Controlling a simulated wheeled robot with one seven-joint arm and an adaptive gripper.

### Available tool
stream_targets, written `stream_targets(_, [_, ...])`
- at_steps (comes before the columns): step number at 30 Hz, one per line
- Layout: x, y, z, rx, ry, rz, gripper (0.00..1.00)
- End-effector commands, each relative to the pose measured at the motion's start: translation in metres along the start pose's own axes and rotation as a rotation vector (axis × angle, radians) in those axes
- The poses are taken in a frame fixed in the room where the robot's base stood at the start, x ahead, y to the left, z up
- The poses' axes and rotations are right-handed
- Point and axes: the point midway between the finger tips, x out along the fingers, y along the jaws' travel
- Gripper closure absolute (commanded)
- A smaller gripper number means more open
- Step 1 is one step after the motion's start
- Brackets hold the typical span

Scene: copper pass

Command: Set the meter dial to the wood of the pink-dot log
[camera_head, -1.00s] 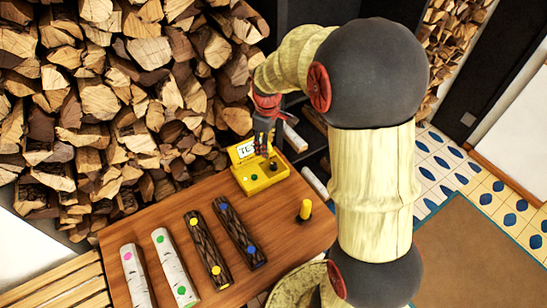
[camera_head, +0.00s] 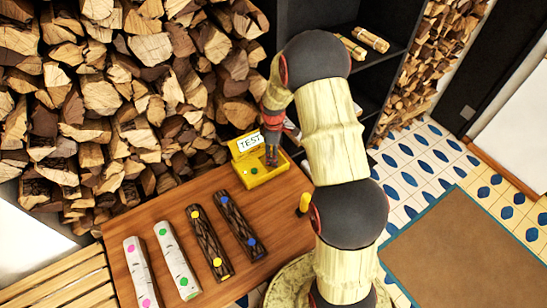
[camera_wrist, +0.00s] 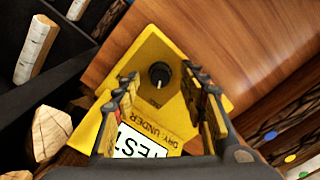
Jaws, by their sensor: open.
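The yellow meter (camera_head: 262,178) stands at the back of the wooden table, with a white TEST sign. In the wrist view the meter (camera_wrist: 150,48) carries a round black dial (camera_wrist: 160,75) with a short pale pointer mark; the small lettering beside it is unclear. My gripper (camera_head: 272,160) points down over the meter. In the wrist view my gripper (camera_wrist: 168,88) is open, its fingers on either side of the dial; I cannot tell whether they touch it. The pink-dot log (camera_head: 138,272) has white, birch-like bark and lies leftmost on the table.
Beside it lie a white green-dot log (camera_head: 177,262), a dark yellow-dot log (camera_head: 207,242) and a dark blue-dot log (camera_head: 238,228). A yellow peg-like thing (camera_head: 304,202) stands near the table's right edge. Stacked firewood (camera_head: 110,100) rises behind. A dark shelf (camera_head: 375,70) stands back right.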

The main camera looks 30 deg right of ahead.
Motion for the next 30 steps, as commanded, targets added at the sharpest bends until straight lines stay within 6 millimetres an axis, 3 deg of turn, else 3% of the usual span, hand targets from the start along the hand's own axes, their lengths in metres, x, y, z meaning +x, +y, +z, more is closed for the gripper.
stream_targets(13, [0.0100,0.0001,-0.0001,0.001,0.000,0.001,0.59])
stream_targets(30, [0.0099,0.0001,-0.0001,0.001,0.000,0.001,0.91])
